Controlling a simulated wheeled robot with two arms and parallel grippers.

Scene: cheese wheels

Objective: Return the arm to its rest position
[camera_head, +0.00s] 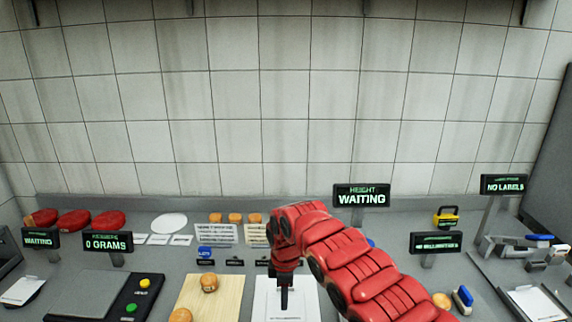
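My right arm, red and segmented, comes in from the bottom right and bends down near the middle. Its dark gripper (284,299) points down over a white sheet or plate (304,298) on the counter. The fingers show as one narrow dark shape, so I cannot tell whether they are open or shut. I see nothing clearly held in them. My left gripper is not in view.
A wooden board (213,291) with a small round cheese (209,282) is left of the gripper. Several red wheels (74,220) lie at the far left. A "HEIGHT WAITING" display (361,196) stands behind my arm. A yellow-black device (446,217) sits at the right.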

